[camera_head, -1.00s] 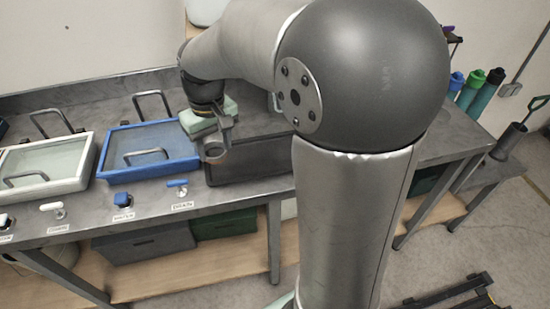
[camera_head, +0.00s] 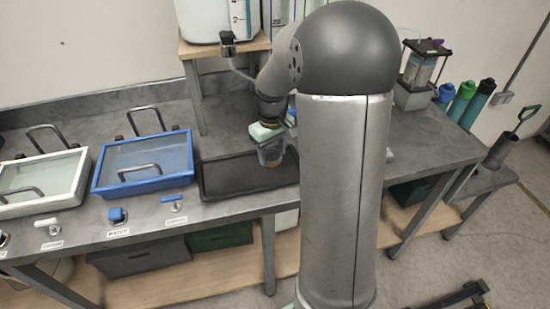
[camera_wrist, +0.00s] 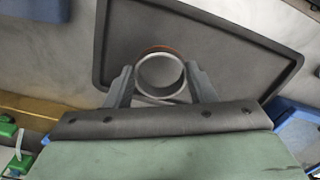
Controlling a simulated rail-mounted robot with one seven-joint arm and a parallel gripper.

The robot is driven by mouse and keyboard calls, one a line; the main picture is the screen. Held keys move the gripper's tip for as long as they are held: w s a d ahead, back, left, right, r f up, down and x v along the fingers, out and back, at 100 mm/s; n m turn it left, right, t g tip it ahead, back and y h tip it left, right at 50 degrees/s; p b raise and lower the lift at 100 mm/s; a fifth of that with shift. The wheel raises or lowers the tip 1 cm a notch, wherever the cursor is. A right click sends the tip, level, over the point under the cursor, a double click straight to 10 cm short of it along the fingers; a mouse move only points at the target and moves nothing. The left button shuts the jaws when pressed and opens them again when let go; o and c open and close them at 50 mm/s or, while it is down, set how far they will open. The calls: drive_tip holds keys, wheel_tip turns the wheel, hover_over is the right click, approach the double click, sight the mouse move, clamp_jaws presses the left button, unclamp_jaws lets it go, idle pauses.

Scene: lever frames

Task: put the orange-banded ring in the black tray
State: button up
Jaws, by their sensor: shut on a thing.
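The orange-banded ring (camera_wrist: 160,75) is a grey, open ring with an orange band along its upper edge in the wrist view. My gripper (camera_wrist: 161,88) is shut on it, one finger on each side. I cannot tell whether the ring touches the tray floor.
A blue-rimmed tray (camera_head: 140,187) and a white-rimmed tray (camera_head: 40,209) stand to the left. Small levers, one blue (camera_head: 172,198), line the bench front. A wooden shelf with a large white container (camera_head: 212,20) stands behind.

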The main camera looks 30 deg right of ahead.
sight(275, 169)
drive_tip(key=shift+d+f, duration=0.2)
drive_tip(key=shift+f, duration=0.05)
drive_tip(key=shift+d+f, duration=0.15)
drive_tip(key=shift+f, duration=0.8)
drive_tip(key=shift+d+f, duration=0.15)
drive_tip(key=shift+f, duration=0.75)
drive_tip(key=o, duration=1)
drive_tip(key=shift+w, duration=0.1)
drive_tip(key=shift+r, duration=0.1)
wheel_tip(275, 169, up, 11)
drive_tip(key=shift+m, duration=0.8)
drive_tip(key=s+a+f, duration=0.1)
drive_tip(key=s+a, duration=0.4)
drive_tip(key=s, duration=0.2)
drive_tip(key=s+a+f, duration=0.1)
drive_tip(key=s+a, duration=0.4)
drive_tip(key=s, duration=0.2)
drive_tip(key=s+a+f, duration=0.1)
drive_tip(key=s+a, duration=0.3)
drive_tip(key=s, duration=0.3)
drive_tip(key=shift+s+a, duration=0.2)
drive_tip(key=shift+a, duration=0.2)
